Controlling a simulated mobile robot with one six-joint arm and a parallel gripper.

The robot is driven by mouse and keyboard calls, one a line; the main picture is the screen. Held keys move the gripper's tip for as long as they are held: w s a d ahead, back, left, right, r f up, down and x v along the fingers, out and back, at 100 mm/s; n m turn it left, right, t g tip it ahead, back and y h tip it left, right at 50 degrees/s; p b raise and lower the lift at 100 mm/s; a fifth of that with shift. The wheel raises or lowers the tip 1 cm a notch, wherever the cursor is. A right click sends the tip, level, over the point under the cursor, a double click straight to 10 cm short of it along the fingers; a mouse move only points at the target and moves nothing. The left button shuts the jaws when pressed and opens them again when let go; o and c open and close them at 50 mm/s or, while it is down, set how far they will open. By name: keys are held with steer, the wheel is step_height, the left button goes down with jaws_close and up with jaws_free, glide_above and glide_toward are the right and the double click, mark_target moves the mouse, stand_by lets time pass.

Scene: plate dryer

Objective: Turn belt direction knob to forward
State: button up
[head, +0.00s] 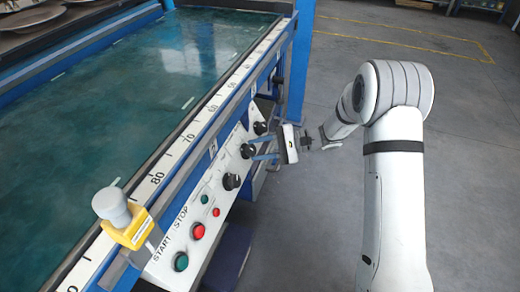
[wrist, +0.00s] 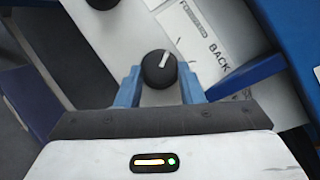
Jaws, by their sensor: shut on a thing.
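The belt direction knob (wrist: 158,72) is black with a white pointer line, which points up and to the right in the wrist view. A label with FORWARD and BACK (wrist: 218,55) lies to its right, partly hidden by a blue finger. My gripper (wrist: 160,82) has one blue finger on each side of the knob and is shut on it. In the head view my gripper (head: 253,148) reaches in from the right to the black knob (head: 246,151) on the white sloping panel.
Other black knobs sit close by on the panel, one above (head: 260,128) and one below (head: 231,182). Green and red buttons (head: 198,231) and a yellow-based device (head: 127,222) are nearer. The green belt (head: 150,70) lies left. Open floor (head: 400,45) lies right.

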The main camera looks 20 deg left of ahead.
steer(key=o, duration=1)
steer(key=shift+c, duration=0.2)
steer(key=p+v, duration=0.2)
steer(key=v, duration=0.6)
